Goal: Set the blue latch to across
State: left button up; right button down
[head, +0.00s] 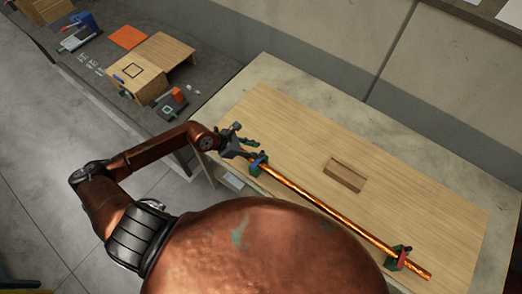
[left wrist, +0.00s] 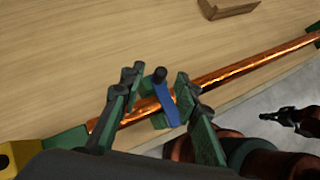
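The blue latch (head: 258,161) sits on a green clamp at the left end of a copper rod (head: 330,209). In the left wrist view the blue latch (left wrist: 166,103) lies across the rod (left wrist: 230,73), with a black knob at its far end. My left gripper (head: 243,146) is at this latch. In the left wrist view its fingers (left wrist: 155,95) are spread, one on each side of the latch, with gaps visible. A dark claw shape, seemingly my right gripper (left wrist: 290,116), shows small at the right; its fingers are unclear.
A red latch (head: 402,258) on another green clamp stands at the rod's right end. A side bench with a wooden box (head: 165,50) and small parts is at upper left. The board's middle is mostly clear.

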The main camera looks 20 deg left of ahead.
pick_arm(q)
jog(key=v, duration=0.8)
jog(key=shift+d, duration=0.1)
